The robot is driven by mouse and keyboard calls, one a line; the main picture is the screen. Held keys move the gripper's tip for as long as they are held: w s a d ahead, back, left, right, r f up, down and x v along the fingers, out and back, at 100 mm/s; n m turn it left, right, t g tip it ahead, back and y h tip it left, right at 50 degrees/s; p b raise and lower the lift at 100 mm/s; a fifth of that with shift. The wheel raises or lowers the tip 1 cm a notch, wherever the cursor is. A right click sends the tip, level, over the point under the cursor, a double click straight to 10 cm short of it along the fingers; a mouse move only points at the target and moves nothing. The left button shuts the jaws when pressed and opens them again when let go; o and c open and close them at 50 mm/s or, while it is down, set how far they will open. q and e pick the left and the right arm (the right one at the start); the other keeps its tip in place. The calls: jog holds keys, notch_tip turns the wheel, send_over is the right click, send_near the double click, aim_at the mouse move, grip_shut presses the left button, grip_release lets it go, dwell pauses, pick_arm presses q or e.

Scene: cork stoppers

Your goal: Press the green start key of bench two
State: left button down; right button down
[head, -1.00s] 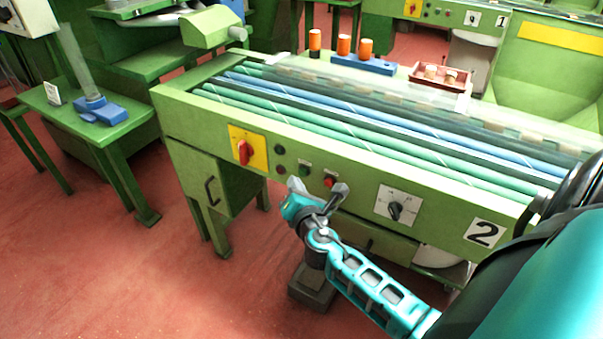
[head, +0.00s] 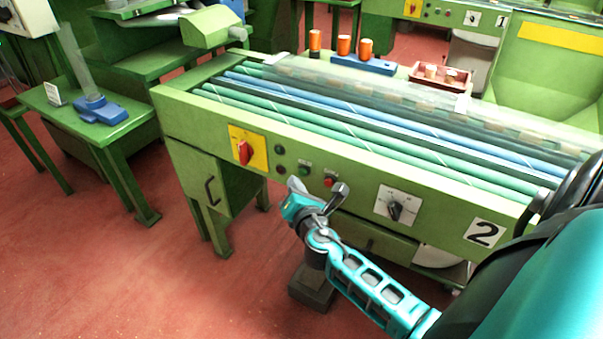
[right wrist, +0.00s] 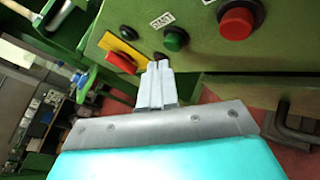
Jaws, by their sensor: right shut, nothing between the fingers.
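Bench two (head: 400,190) is the green roller bench with a "2" plate on its front. Its green start key (head: 304,170) sits on the front panel, left of a red key (head: 328,182). In the right wrist view the green start key (right wrist: 176,39) is below a START label (right wrist: 162,20), with the red key (right wrist: 237,20) to its right. My right gripper (right wrist: 158,68) is shut and empty, its fingertips pointing at the panel just below and left of the green key, apparently apart from it. In the head view my right gripper (head: 318,194) is in front of the panel, just below the keys. My left gripper is not in view.
A yellow plate with a red rotary switch (head: 244,151) is left of the keys, and a black selector knob (head: 394,210) is to the right. Small dark buttons (head: 281,149) lie between. A low table (head: 110,130) stands left. Red floor is free at the front left.

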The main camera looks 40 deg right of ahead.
jog(key=shift+d, duration=0.1)
jog(key=shift+w+d, duration=0.15)
jog(key=shift+d, duration=0.15)
jog(key=shift+w+d, duration=0.2)
jog(key=shift+d, duration=0.2)
dwell(0.9)
jog(key=shift+a, duration=0.15)
jog(key=shift+s+a, duration=0.35)
jog(key=shift+a, duration=0.3)
jog(key=shift+a, duration=0.1)
jog(key=shift+s+a, duration=0.35)
jog(key=shift+a, duration=0.4)
jog(key=shift+s+a, duration=0.3)
jog(key=shift+a, duration=0.45)
jog(key=shift+s+a, duration=0.35)
jog(key=shift+a, duration=0.4)
